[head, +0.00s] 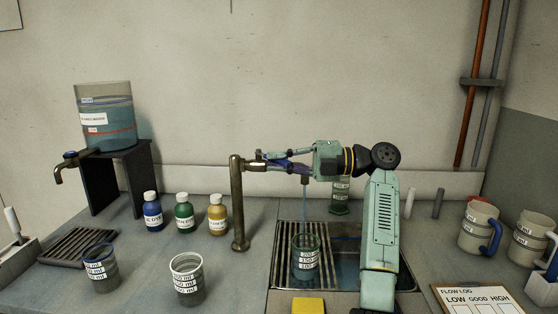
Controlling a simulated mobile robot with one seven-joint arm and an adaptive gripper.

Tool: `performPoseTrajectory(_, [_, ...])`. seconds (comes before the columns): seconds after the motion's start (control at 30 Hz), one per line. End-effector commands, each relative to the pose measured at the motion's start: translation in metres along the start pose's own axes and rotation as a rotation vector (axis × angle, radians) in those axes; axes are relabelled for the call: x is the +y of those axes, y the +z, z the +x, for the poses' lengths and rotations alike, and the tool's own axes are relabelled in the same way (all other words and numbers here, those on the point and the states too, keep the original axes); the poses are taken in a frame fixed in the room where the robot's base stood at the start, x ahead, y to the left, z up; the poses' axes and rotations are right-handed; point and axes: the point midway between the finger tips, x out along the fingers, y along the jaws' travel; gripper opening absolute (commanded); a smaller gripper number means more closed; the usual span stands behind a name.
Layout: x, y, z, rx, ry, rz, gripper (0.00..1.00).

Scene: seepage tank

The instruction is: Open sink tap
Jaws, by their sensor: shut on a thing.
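The sink tap (251,166) is a brownish metal fitting at the top of an upright pipe (238,205), left of the sink. Its spout (305,180) points down over the sink. My gripper (272,159) comes in from the right and is shut on the blue tap handle, which is partly hidden by the fingers. A thin bluish stream (304,212) runs down from the spout. A clear beaker with a green rim (306,262) stands in the sink (345,270) below the spout.
Dye bottles in blue (152,213), green (184,216) and yellow (217,216) stand left of the pipe. Two cups (187,278) are in front of them. A tank (105,120) stands at left, mugs (478,230) at right. A yellow sponge-like block (308,306) lies at the front edge.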

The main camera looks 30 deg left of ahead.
Motion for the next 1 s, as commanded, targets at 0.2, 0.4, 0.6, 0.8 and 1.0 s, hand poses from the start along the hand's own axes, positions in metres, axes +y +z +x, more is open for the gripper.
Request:
performPoseTrajectory(0.2, [0.001,0.001,0.0,-0.003,0.002,-0.001,0.16])
performPoseTrajectory(0.4, [0.001,0.0,0.0,-0.003,0.001,0.0,0.28])
performPoseTrajectory(0.6, [0.0,0.0,0.0,-0.002,0.001,0.0,0.28])
performPoseTrajectory(0.8, [0.001,0.001,-0.01,-0.005,0.002,0.001,0.28])
performPoseTrajectory(1.0, [0.002,0.001,-0.047,-0.006,0.002,0.001,0.28])
